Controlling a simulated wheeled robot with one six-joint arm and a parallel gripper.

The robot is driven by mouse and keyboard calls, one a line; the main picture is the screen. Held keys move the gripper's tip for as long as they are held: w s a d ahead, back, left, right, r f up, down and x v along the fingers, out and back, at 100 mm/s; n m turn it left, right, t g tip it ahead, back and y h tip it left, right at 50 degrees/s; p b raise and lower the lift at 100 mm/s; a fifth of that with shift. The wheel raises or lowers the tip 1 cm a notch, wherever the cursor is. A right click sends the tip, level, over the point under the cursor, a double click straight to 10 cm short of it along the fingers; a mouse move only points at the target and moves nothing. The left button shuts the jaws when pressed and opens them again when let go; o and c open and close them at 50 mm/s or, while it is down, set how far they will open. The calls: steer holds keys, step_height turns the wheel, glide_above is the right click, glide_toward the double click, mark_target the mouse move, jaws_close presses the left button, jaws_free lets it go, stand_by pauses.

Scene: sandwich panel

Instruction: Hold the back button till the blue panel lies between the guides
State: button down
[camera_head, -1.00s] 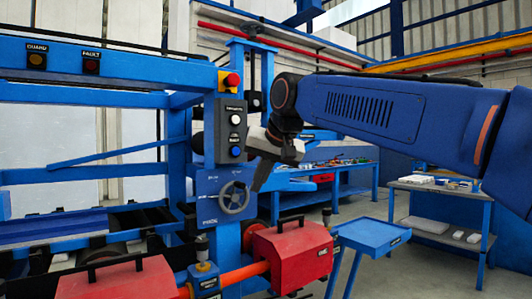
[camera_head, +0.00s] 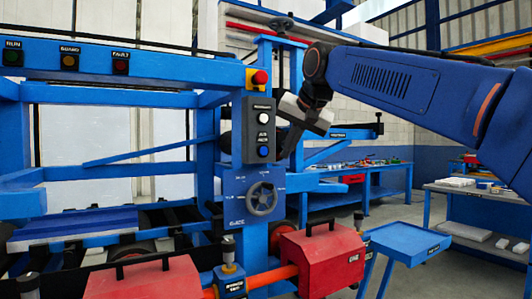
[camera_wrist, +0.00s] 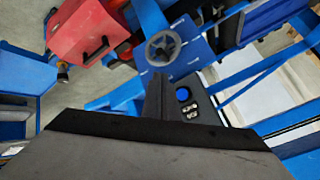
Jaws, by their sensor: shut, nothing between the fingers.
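The grey button box (camera_head: 257,135) hangs on the blue frame, with a white button (camera_head: 264,118) above and a blue button (camera_head: 263,152) below. Their small labels are too blurred to read surely. The blue panel (camera_head: 75,226) lies low at the left inside the machine, among dark rails; I cannot tell which parts are the guides. My gripper (camera_head: 284,149) is shut and empty, its dark fingers just right of the box in the head view. In the wrist view the closed fingers (camera_wrist: 157,96) point up beside the blue button (camera_wrist: 183,95); contact is not visible.
A handwheel (camera_head: 262,199) sits under the box and a red emergency button (camera_head: 258,77) above it. Red housings (camera_head: 320,258) stand in front below. A blue side table (camera_head: 405,241) is at the right. Lamps (camera_head: 69,62) line the top beam.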

mark_target(264, 151)
steer(key=w+a, duration=0.5)
steer(key=w, duration=0.2)
stand_by(0.4)
steer(key=shift+w, duration=0.15)
stand_by(1.8)
steer(key=shift+w+a, duration=0.2)
steer(key=shift+w, duration=0.1)
